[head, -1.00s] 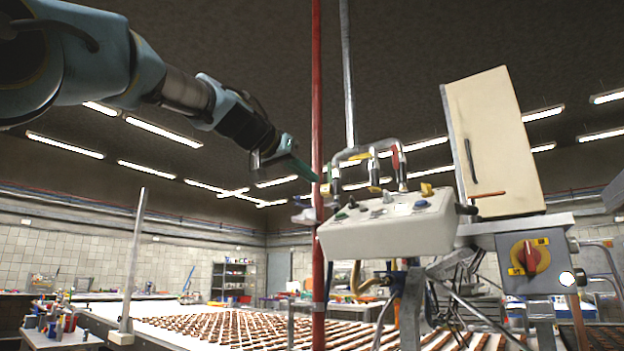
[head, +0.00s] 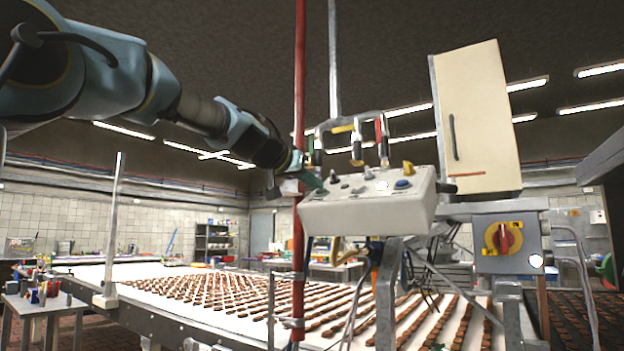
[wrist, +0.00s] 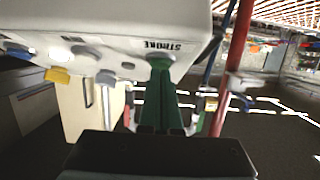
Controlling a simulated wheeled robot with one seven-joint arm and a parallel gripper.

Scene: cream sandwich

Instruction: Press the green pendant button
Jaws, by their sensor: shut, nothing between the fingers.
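The pendant (head: 375,213) is a pale box with several knobs and buttons on its sloping top face. In the wrist view, its panel (wrist: 110,25) appears upside down, with the label STROKE beside a green button (wrist: 159,62). My gripper (head: 318,187) is shut and empty, its green fingers reaching the left end of the panel in the head view. In the wrist view, the fingertips (wrist: 160,74) overlap the green button and partly hide it. They are at or very close to it; I cannot tell whether it is pushed in.
A red pole (head: 299,100) stands right beside my gripper. Curved pipes and cable fittings (head: 357,145) rise behind the panel. A cream cabinet (head: 478,120) and a grey box with a red rotary switch (head: 503,239) stand right. A conveyor (head: 150,272) with brown biscuits runs below.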

